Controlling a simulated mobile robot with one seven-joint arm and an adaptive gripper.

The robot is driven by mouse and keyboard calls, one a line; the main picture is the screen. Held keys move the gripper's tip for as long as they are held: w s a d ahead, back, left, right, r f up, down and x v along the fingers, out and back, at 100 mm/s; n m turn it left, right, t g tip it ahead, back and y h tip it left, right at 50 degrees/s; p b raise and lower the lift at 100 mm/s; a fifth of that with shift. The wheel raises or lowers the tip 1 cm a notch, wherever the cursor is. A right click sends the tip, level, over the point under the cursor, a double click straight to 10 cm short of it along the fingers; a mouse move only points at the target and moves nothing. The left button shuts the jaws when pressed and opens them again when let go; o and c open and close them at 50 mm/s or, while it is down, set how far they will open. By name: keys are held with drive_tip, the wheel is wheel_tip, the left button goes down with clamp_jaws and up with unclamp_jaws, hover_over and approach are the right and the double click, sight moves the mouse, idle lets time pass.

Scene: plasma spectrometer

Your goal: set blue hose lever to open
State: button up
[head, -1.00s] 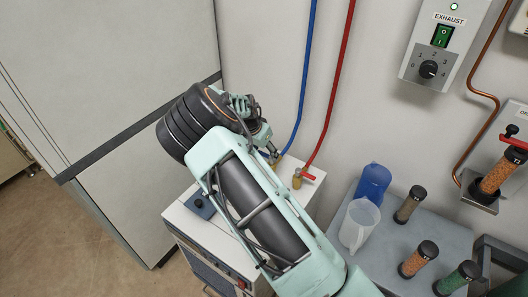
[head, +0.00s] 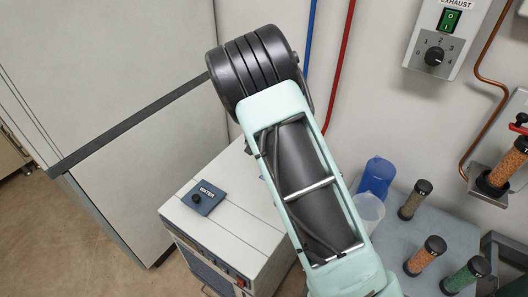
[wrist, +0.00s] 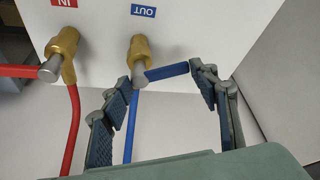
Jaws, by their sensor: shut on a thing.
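The blue hose lever (wrist: 167,71) is a flat blue bar in the wrist view. It sticks out to the right from a brass valve (wrist: 138,50) below the OUT label (wrist: 143,11), across the line of the blue hose (wrist: 130,125). My gripper (wrist: 160,78) has one finger on each side of the valve and lever. The right fingertip is at the lever's free end; the left one is near the valve. It is shut on the lever, with a wide space between the fingers. In the head view my arm hides the gripper and lever.
To the left in the wrist view, a red hose (wrist: 72,130) hangs from another brass valve (wrist: 64,45) under the IN label (wrist: 64,2). In the head view, a blue jug (head: 377,178) and several capped cylinders stand on the grey table (head: 395,270) at right.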

drive_tip(key=shift+s+d+n+g+y+b, duration=0.35)
drive_tip(key=shift+n+y+b, duration=0.55)
drive_tip(key=shift+n, duration=1.2)
drive_tip(key=shift+s+d+n+g+y+b, duration=0.45)
drive_tip(key=shift+n+b, duration=0.8)
drive_tip(key=shift+n, duration=0.85)
drive_tip(key=shift+s+d+n+g+y+b, duration=0.25)
drive_tip(key=shift+n+y+b, duration=0.7)
drive_tip(key=shift+n, duration=1.15)
drive_tip(key=shift+s, duration=0.1)
drive_tip(key=o, duration=1.1)
drive_tip(key=v, duration=1.2)
drive_tip(key=shift+a, duration=0.1)
